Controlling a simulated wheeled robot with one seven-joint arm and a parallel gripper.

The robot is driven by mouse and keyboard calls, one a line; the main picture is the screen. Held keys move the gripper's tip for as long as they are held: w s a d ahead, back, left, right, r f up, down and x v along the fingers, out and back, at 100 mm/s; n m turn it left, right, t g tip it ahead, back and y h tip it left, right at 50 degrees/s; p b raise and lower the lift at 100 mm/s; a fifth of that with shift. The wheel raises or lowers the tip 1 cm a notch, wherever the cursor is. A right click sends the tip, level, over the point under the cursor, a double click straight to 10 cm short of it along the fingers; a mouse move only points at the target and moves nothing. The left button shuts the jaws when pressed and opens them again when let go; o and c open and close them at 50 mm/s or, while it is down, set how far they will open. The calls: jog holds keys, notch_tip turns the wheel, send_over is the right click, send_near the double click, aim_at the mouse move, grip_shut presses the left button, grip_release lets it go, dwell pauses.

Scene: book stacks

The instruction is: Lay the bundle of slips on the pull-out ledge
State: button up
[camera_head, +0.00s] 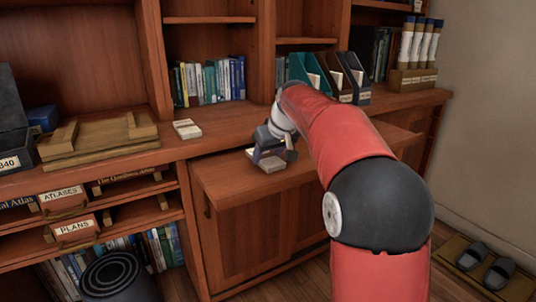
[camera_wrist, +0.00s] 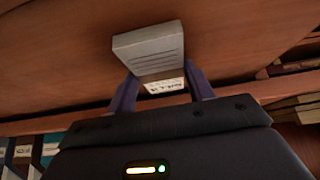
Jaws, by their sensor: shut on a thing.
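My gripper (camera_head: 270,155) is shut on the bundle of slips (camera_head: 266,162), a small pale block. In the wrist view the bundle (camera_wrist: 150,45) sticks out beyond my two dark fingertips (camera_wrist: 160,86), with a lettered label showing between them. The pull-out ledge (camera_head: 222,174) is the wooden board standing out below the main counter. The bundle is over its top, at or very near the surface; I cannot tell whether it touches.
Another small pale stack (camera_head: 186,129) lies on the counter left of the ledge. A wooden tray (camera_head: 100,145) stands farther left. Books (camera_head: 208,82), file boxes (camera_head: 335,75) and a rack of tubes (camera_head: 413,78) line the back. The ledge's left part is clear.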

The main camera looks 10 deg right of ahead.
jog(key=shift+f, duration=0.15)
jog(key=o, duration=1)
jog(key=shift+s+r, duration=0.15)
jog(key=shift+r, duration=0.4)
jog(key=p+v, duration=0.1)
jog(key=v, duration=1)
jog(key=shift+s+r, duration=0.1)
jog(key=shift+s, duration=0.1)
